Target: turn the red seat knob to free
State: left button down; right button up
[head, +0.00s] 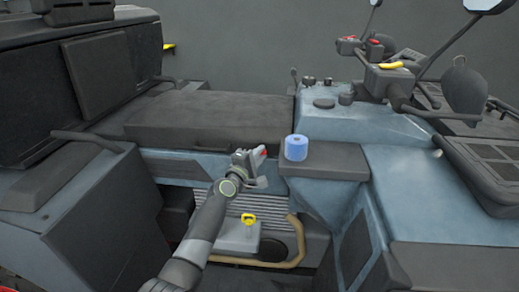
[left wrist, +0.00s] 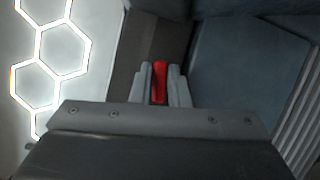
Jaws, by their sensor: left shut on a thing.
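The red seat knob (left wrist: 159,84) stands between the two fingers of my left gripper (left wrist: 160,86) in the left wrist view, with the fingers against its sides. In the head view, my left gripper (head: 256,158) is at the side of the vehicle, below the front edge of the dark seat (head: 208,120). Only a small red part of the knob (head: 263,152) shows there, and the gripper hides the rest. The knob's markings cannot be seen. My right gripper is not in view.
A blue roll (head: 296,148) stands on a dark ledge just right of my left gripper. Below are a yellow knob (head: 249,218) on a grey box and a tan curved bar (head: 297,240). Handlebars with a yellow lever (head: 390,66) are at the upper right.

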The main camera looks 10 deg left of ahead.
pick_arm(q)
jog(key=shift+a+r, duration=0.1)
jog(key=shift+a, duration=0.1)
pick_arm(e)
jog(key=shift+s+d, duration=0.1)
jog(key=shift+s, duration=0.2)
pick_arm(q)
jog(key=c, duration=1.4)
grip_release()
jog(key=shift+a, duration=0.15)
jog(key=shift+c, duration=0.2)
jog(key=shift+d, duration=0.2)
